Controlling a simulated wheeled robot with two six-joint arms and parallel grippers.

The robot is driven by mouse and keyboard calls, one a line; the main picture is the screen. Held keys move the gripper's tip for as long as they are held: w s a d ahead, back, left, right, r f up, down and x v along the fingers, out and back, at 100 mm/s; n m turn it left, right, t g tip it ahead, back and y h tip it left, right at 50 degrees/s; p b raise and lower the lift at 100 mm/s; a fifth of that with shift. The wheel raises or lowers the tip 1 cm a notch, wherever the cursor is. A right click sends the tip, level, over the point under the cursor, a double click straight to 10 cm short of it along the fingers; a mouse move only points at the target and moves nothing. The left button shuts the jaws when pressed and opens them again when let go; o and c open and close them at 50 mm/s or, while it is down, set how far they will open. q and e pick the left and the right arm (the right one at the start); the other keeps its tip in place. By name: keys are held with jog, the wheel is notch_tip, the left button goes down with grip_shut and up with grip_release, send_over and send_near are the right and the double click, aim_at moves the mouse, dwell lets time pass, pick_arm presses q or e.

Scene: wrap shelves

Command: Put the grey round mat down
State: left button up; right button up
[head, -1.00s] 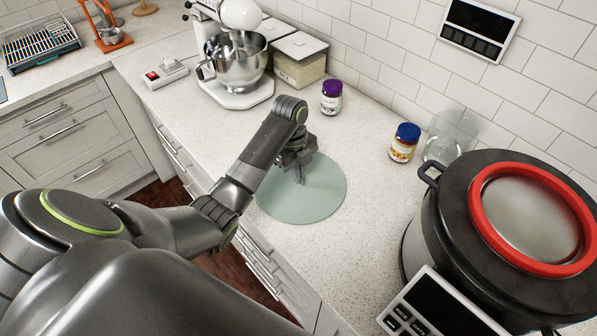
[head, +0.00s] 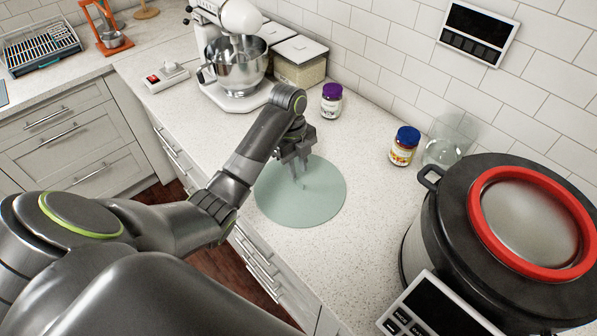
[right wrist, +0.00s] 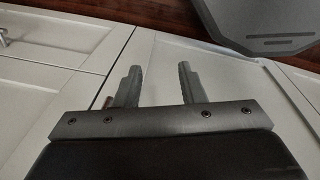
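The round mat (head: 312,208) is a thin grey-green disc. It appears to lie flat on the speckled counter, in the middle of the head view. My left gripper (head: 298,176) points down over the far part of the mat. Its two fingers show a gap and hold nothing that I can see; how far the tips are above the mat is hard to tell. My right gripper (right wrist: 154,82) shows in the right wrist view, with its fingers apart and empty, in front of pale cabinet fronts.
A purple-lidded jar (head: 331,101) and a blue-lidded jar (head: 404,146) stand behind the mat, near a clear glass (head: 447,145). A stand mixer (head: 237,75) is at the back left. A large pot (head: 515,230) fills the right. Bare counter lies between mat and pot.

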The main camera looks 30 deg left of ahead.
notch_tip(320, 180, up, 8)
jog(key=p, duration=0.6)
jog(key=shift+f, duration=0.25)
jog(key=shift+w, duration=0.1)
